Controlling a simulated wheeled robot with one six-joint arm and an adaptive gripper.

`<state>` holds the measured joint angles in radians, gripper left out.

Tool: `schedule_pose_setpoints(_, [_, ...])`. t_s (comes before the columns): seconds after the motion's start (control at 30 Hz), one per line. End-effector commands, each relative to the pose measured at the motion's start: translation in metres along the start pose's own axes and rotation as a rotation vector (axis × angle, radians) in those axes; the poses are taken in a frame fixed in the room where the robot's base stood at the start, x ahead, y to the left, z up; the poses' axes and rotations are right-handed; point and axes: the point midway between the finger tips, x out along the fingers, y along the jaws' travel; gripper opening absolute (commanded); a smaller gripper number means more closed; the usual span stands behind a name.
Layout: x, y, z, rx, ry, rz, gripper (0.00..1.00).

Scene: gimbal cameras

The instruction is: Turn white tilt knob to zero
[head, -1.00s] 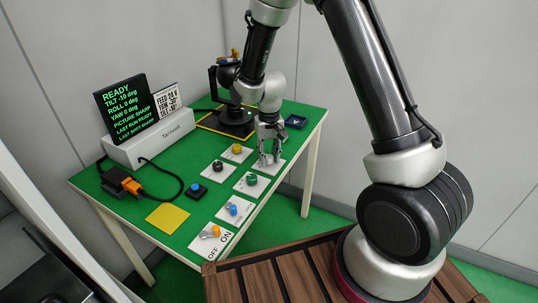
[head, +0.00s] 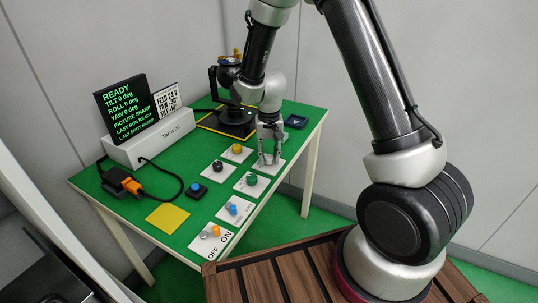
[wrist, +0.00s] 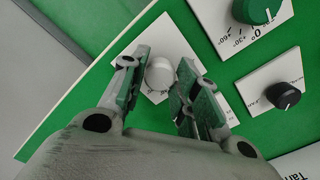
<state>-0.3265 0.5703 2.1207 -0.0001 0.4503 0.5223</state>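The white tilt knob (wrist: 158,73) sits on a white plate (wrist: 150,95) with markings partly hidden by my fingers in the wrist view. My gripper (wrist: 161,60) is open, one finger on each side of the knob, with gaps visible between knob and fingers. In the head view my gripper (head: 269,160) hangs over that plate at the table's right side, and the knob is hard to make out there. The black screen (head: 123,105) reads READY, TILT 0 deg, ROLL 0 deg, YAW 0 deg, PICTURE SHARP.
The black gimbal rig (head: 231,115) stands behind my gripper.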

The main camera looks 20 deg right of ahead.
Motion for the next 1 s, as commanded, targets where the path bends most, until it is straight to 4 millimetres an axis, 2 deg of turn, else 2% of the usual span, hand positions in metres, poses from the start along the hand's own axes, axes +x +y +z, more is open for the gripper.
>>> schedule_pose_setpoints(0.03, [0.0, 0.0, 0.0, 0.0, 0.0, 0.0, 0.43])
schedule_pose_setpoints(0.1, [0.0, 0.0, 0.0, 0.0, 0.0, 0.0, 0.51])
schedule_pose_setpoints(0.47, [-0.005, 0.0, 0.0, 0.0, 0.001, -0.001, 0.51])
schedule_pose_setpoints(0.57, [-0.019, -0.001, -0.001, 0.0, 0.003, -0.002, 0.51])
schedule_pose_setpoints(0.8, [-0.072, -0.001, -0.001, 0.0, 0.004, -0.003, 0.51])
schedule_pose_setpoints(1.0, [-0.107, 0.0, -0.001, 0.0, 0.003, -0.002, 0.51])
